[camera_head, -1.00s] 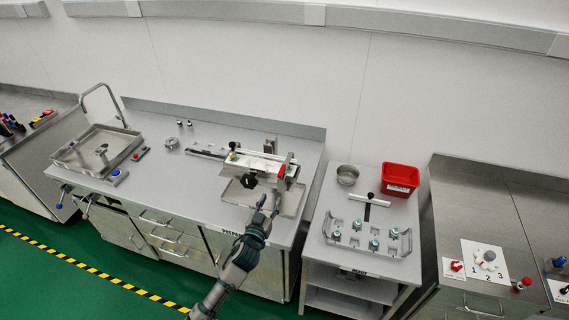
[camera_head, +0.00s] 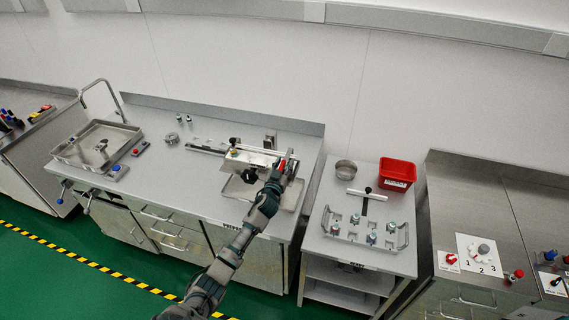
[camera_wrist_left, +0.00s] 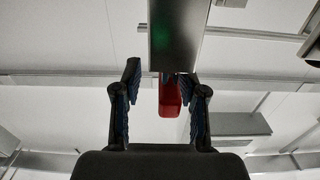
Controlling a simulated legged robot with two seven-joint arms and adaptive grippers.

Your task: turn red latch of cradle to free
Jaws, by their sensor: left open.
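The metal cradle (camera_head: 245,160) stands on the counter over a shallow tray. Its red latch (camera_head: 281,164) is at the cradle's right end, partly hidden by my gripper. My left gripper (camera_head: 278,174) is at that end, close to the latch. In the left wrist view my gripper (camera_wrist_left: 165,98) is open, with one dark finger on each side of the red latch (camera_wrist_left: 170,98). A grey metal part (camera_wrist_left: 175,35) of the cradle is above the latch. My right gripper is not in view.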

